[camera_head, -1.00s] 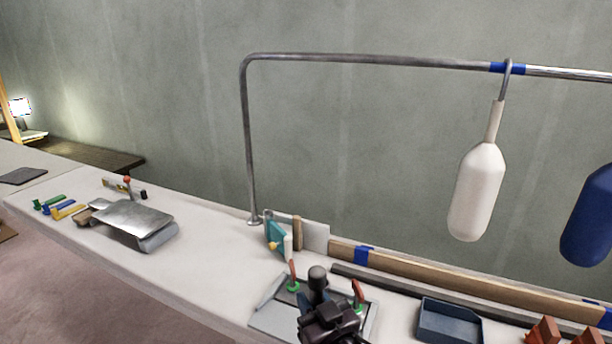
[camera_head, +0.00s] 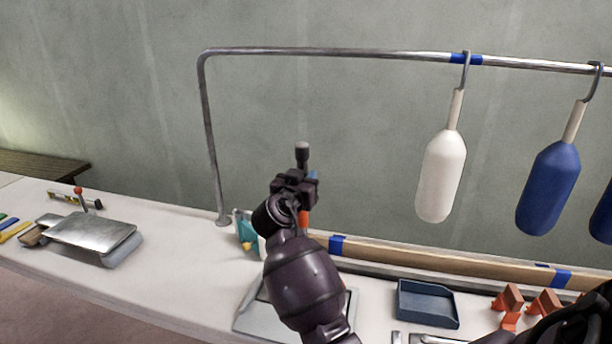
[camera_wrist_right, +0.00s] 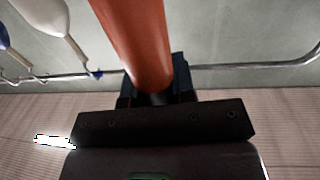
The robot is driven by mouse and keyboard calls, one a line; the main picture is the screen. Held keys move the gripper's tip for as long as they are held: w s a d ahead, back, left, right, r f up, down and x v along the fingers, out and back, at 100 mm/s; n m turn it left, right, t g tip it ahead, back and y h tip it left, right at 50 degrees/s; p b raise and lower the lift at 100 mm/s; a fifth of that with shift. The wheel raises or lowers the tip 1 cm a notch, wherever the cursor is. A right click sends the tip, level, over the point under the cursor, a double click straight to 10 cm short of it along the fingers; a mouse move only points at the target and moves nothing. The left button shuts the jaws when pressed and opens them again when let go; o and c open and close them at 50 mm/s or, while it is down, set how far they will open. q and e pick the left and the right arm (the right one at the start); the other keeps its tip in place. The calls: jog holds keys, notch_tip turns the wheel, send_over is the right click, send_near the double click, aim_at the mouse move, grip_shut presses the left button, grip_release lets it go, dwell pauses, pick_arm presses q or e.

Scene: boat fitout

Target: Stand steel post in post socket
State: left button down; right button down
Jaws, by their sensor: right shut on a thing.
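My right gripper (camera_head: 297,182) is raised above the bench and shut on an upright, post-like thing, which I take to be the steel post. Its dark, rounded top (camera_head: 302,150) sticks up above the jaws and an orange-red part shows below them. In the right wrist view an orange-red cylinder (camera_wrist_right: 138,42) runs up from between the jaws. Below the gripper, a grey plate (camera_head: 247,318) lies on the bench, largely hidden by my arm. I cannot make out the post socket. My left gripper is not in view.
A metal rail (camera_head: 330,52) arches over the bench, with a white fender (camera_head: 441,178) and a blue fender (camera_head: 548,190) hanging from it. A dark blue tray (camera_head: 428,304) and orange blocks (camera_head: 510,297) are at right. Bare bench lies at left-centre.

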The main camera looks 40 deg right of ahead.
aim_at(305, 215)
jog(key=shift+w+d, duration=0.1)
jog(key=shift+f, duration=0.15)
jog(key=shift+f+b, duration=3.5)
jog(key=shift+f, duration=1.65)
jog(key=c, duration=0.9)
grip_release()
jog(key=shift+o, duration=0.2)
